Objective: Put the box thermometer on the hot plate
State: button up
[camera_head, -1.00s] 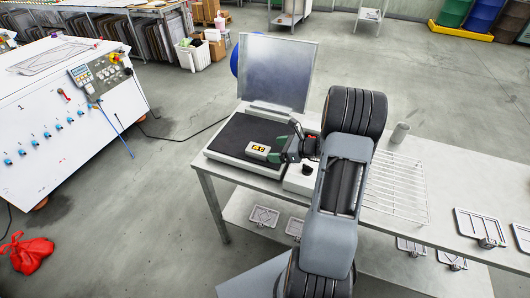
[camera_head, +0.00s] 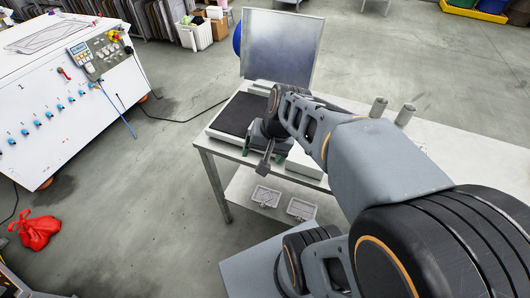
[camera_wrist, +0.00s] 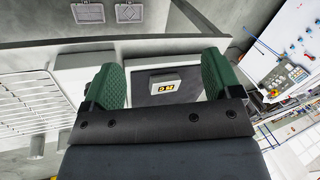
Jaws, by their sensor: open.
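The hot plate (camera_head: 236,113) is a flat black surface on a pale base, with a raised grey lid behind it, at the left end of the table. In the wrist view the box thermometer (camera_wrist: 166,85), a pale box with a yellow display, lies on the dark surface of the hot plate (camera_wrist: 196,84). My gripper (camera_head: 264,150) is over the front right part of the hot plate and hides the thermometer in the head view. In the wrist view its green fingers (camera_wrist: 163,82) are wide apart, with the thermometer showing in the gap, touching neither finger.
A wire rack (camera_wrist: 32,105) lies on the table beside the hot plate. Two grey cylinders (camera_head: 392,112) stand at the back of the table (camera_head: 460,147). Small trays (camera_head: 266,196) lie on the lower shelf. A white machine (camera_head: 60,95) stands across open floor to the left.

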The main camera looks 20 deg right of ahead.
jog(key=s+r+n+h, duration=0.1)
jog(key=n, duration=0.1)
jog(key=s+n+t, duration=0.1)
jog(key=s+a+r+n+t+h, duration=0.1)
jog(key=n, duration=0.1)
jog(key=shift+r+n+h, duration=0.3)
jog(key=shift+r, duration=0.05)
jog(key=shift+w, duration=0.1)
jog(key=shift+c, duration=0.4)
